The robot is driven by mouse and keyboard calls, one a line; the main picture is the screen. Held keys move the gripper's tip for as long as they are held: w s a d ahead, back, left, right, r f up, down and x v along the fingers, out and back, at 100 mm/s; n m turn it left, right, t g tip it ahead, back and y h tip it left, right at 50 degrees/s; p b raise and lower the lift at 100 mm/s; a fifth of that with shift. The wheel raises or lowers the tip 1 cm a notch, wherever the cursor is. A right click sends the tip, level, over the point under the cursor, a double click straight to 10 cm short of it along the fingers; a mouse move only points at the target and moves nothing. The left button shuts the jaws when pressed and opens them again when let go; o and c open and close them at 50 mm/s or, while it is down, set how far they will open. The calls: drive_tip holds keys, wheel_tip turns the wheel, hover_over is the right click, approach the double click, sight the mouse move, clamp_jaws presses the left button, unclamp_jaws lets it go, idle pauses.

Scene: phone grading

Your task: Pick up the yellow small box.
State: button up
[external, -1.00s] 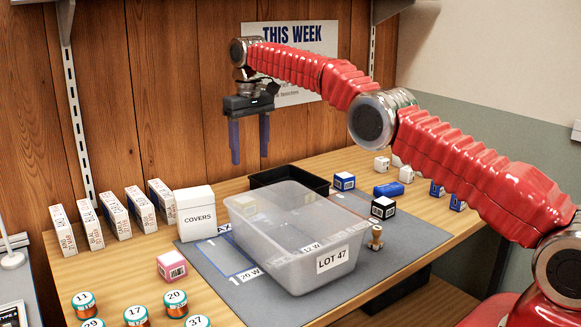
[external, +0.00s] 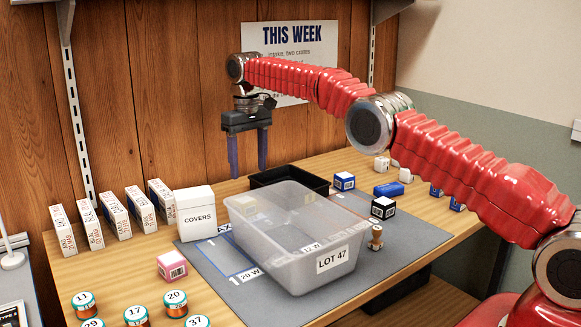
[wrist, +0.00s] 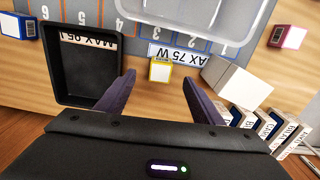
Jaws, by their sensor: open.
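The yellow small box (wrist: 160,71) has a white top with print on it. It stands in the wrist view between the black tray and the white covers box. My gripper (external: 248,171) is open and empty, pointing down, above the far part of the table. In the wrist view its two dark fingers (wrist: 159,80) lie to the left and right of the box, which appears centred between them and below.
A black tray (wrist: 58,72) stands close to the left in the wrist view. The white covers box (external: 195,212) and upright cartons (external: 140,209) stand on the other side. The clear LOT 47 bin (external: 335,263) is in front. A wooden wall (external: 150,100) rises behind.

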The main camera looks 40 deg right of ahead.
drive_tip(key=shift+f, duration=3.5)
drive_tip(key=shift+s+a+f, duration=0.1)
drive_tip(key=shift+f, duration=1.2)
drive_tip(key=shift+s+a+f, duration=0.1)
drive_tip(key=shift+f, duration=1.2)
drive_tip(key=shift+c, duration=0.6)
drive_tip(key=c, duration=1)
drive_tip(key=shift+c, duration=0.2)
drive_tip(key=shift+r, duration=0.1)
wheel_tip(320, 180, up, 10)
drive_tip(key=shift+f, duration=0.1)
